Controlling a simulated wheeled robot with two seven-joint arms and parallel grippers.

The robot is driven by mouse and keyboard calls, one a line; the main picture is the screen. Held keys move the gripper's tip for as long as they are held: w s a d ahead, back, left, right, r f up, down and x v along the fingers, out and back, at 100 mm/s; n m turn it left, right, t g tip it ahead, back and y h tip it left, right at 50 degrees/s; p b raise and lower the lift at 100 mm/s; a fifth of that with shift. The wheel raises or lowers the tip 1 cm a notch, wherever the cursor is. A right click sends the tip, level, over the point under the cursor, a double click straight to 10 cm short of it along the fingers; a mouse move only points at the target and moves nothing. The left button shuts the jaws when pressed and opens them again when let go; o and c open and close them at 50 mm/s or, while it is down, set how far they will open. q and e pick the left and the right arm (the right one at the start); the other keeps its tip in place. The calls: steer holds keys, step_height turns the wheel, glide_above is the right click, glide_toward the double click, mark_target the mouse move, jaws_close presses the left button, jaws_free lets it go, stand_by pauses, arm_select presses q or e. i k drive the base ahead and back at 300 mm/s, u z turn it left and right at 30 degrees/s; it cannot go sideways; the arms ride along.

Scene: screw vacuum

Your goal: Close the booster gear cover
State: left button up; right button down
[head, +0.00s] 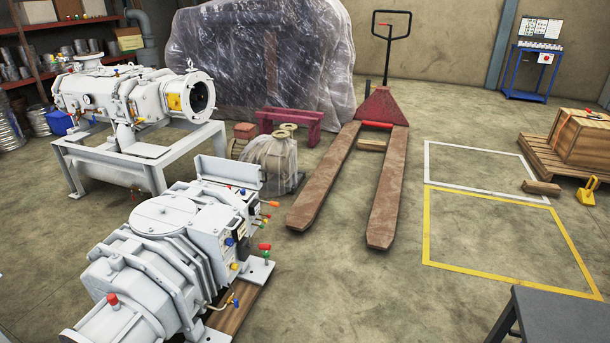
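A large white-grey vacuum machine (165,255), ribbed and with a round top plate, stands at the lower left. A flat white panel (231,173) stands up at the far end of its box-shaped housing. It looks like a raised cover, but I cannot tell for sure that it is the booster gear cover. Small coloured knobs and levers (266,218) stick out from the housing's right side. The machine's near end is cut off by the picture's lower edge. Neither of my grippers is in view.
A second white machine (130,95) stands on a grey frame behind. A pallet jack (345,175) with rusty forks is right of the near machine. Wrapped goods (262,60) stand at the back. A dark table corner (560,315) is at lower right. The marked floor is mostly clear.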

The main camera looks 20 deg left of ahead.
mark_target(240, 174)
steer(key=i, duration=3.35)
steer(key=u, duration=2.7)
steer(key=i, duration=0.5)
